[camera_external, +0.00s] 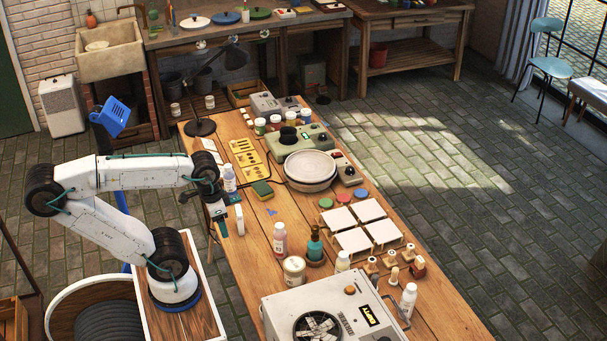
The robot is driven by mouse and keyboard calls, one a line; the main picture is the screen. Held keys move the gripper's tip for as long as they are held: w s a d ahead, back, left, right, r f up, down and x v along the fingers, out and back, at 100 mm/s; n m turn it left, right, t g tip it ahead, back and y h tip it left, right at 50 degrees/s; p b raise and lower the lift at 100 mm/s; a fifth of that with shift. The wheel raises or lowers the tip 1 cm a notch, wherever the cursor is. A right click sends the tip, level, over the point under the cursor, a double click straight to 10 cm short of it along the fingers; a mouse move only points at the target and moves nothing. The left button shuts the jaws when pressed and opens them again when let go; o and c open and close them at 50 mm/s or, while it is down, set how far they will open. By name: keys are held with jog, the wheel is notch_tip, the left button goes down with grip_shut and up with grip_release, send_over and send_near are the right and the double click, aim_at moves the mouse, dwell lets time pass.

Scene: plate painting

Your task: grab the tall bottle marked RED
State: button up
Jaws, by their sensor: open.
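A tall bottle with a pinkish-red body and white cap (280,240) stands upright near the left edge of the wooden table (258,262). Its label is too small to read, so I cannot confirm the RED marking. My gripper (232,230) is open and empty, pointing down at the table's left edge, to the left of this bottle and apart from it. A similar bottle with a bluish label (229,180) stands behind my gripper. A white bottle (408,300) stands at the front right, and another pale bottle (343,262) stands near the table's middle.
A teal pump bottle (315,246) and a white jar (294,270) stand close to the pinkish bottle. A grey fan box (285,310) fills the front. White tiles (352,242) and a turntable (310,168) lie right and behind. Bare wood shows left of the pinkish bottle.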

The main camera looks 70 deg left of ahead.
jog(key=shift+o, duration=0.4)
jog(key=w+a+f+m+t+y, duration=0.1)
jog(key=w+a+f+t+y, duration=0.2)
jog(key=w+a, duration=0.65)
jog(key=w+a+f+m+t+y, duration=0.15)
jog(key=w+a+f, duration=0.35)
jog(key=w+a, duration=0.5)
jog(key=m+t+h, duration=0.5)
jog(key=h, duration=0.8)
send_near(284, 238)
jog(key=x, duration=0.3)
jog(key=a+f+x, duration=0.1)
jog(key=x, duration=0.6)
jog(key=shift+w+a+f, duration=0.15)
jog(key=shift+w+f, duration=0.1)
jog(key=shift+w, duration=0.05)
jog(key=c, duration=1.3)
